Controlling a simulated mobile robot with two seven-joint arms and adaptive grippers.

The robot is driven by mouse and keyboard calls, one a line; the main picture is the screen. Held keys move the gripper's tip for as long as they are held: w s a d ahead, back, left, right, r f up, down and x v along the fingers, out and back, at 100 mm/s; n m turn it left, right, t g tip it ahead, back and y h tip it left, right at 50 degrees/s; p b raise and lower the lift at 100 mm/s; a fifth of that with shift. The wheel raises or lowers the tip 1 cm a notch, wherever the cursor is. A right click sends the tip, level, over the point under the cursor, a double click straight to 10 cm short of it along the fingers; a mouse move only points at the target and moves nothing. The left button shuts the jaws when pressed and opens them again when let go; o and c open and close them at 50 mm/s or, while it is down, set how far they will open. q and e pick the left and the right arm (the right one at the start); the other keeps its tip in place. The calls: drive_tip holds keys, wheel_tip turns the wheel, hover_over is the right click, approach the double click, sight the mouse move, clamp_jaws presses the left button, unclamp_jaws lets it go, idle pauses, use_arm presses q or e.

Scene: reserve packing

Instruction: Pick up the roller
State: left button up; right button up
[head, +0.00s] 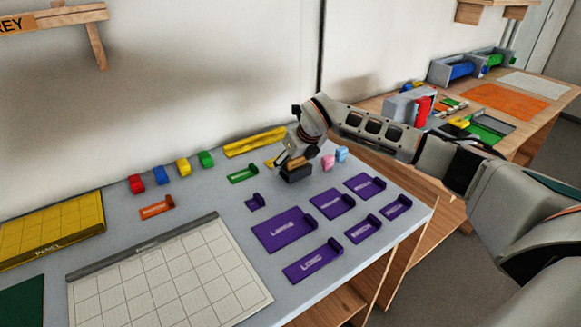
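My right arm comes in from the right, and its gripper (285,164) points down near the back of the grey table. Just under it is a small item with a tan top and a dark block-like base (297,175), which may be the roller. The gripper's fingers overlap this item in the picture. They are small and partly hidden, so I cannot tell whether they touch it or are closed on it. No other thing in view clearly looks like a roller. My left gripper is out of view.
The grey table (232,220) holds purple labelled trays (284,230), a white gridded board (165,283) and a yellow panel (50,228). Several coloured blocks (183,166) line the back. Pink (328,162) and blue (342,154) pieces stand right of the gripper. A wooden bench (535,125) stands behind.

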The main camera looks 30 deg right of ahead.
wheel_tip(320, 180, up, 19)
idle(0.4)
drive_tip(key=shift+o, duration=1.3)
drive_tip(key=shift+c, duration=1.2)
drive_tip(key=shift+f, duration=0.1)
